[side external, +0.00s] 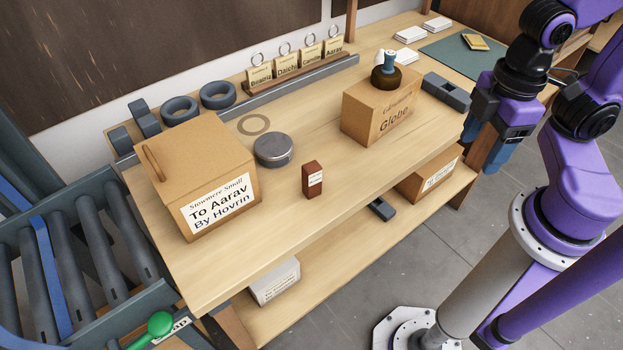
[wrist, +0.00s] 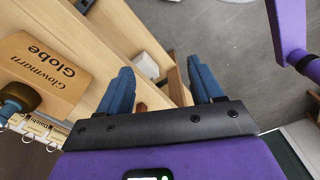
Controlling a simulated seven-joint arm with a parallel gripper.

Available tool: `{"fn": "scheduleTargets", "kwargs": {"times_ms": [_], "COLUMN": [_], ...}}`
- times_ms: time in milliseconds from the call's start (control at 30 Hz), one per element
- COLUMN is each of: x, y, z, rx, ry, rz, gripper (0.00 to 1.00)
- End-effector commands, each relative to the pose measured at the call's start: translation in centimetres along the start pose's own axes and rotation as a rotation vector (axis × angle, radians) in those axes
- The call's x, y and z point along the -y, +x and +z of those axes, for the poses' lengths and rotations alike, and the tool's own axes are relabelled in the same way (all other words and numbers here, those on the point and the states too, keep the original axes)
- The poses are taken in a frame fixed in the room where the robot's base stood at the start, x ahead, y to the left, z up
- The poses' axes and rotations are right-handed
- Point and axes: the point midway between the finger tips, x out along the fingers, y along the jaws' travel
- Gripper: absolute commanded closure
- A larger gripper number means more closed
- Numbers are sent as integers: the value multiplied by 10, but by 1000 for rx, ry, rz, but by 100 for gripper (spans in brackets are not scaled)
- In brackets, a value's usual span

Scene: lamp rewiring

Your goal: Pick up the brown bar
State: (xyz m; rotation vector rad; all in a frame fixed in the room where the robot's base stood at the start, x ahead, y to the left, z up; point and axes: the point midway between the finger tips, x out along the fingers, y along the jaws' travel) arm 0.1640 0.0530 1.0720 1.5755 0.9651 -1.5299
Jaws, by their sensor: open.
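A small upright reddish-brown block (side external: 313,181) with a white label stands on the bench near its front edge, in the side view. It is the standing bar-like brown piece; a brown rod-like handle (side external: 153,163) also shows on the large cardboard box. My gripper (side external: 484,146) hangs off the bench's right front side, well to the right of the block. In the wrist view my gripper (wrist: 160,65) has its blue fingers spread apart with nothing held between them. The brown block is not clearly visible in the wrist view.
A large box (side external: 160,185) labelled "To Aarav" stands left, beside a round grey tin (side external: 273,150). A "Globe" box (side external: 385,115) with a dark round-based item (side external: 387,75) on top stands between block and gripper. Bench surface around the block is clear.

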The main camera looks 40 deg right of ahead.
Motion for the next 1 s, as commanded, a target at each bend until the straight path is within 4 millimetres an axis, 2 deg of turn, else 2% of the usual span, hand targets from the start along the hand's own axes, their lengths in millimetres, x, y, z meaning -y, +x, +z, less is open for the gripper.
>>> {"fn": "scheduleTargets", "kwargs": {"times_ms": [200,267,333,467,600,700,867,1000], "x": [1,5,14,45,78,92,99,90], "y": [0,3,8,22,41,56,85,111], "z": [-1,-7,-21,-66,-124,-160,-208,-234], "rx": [-2,-11,-35,-113,-214,-281,-392,-500], "ry": [1,6,20,92,242,371,594,775], "rz": [-4,-21,-58,-172,-275,-301,-256,-128], "gripper": [34,34,34,34,34,34,34,34]}}
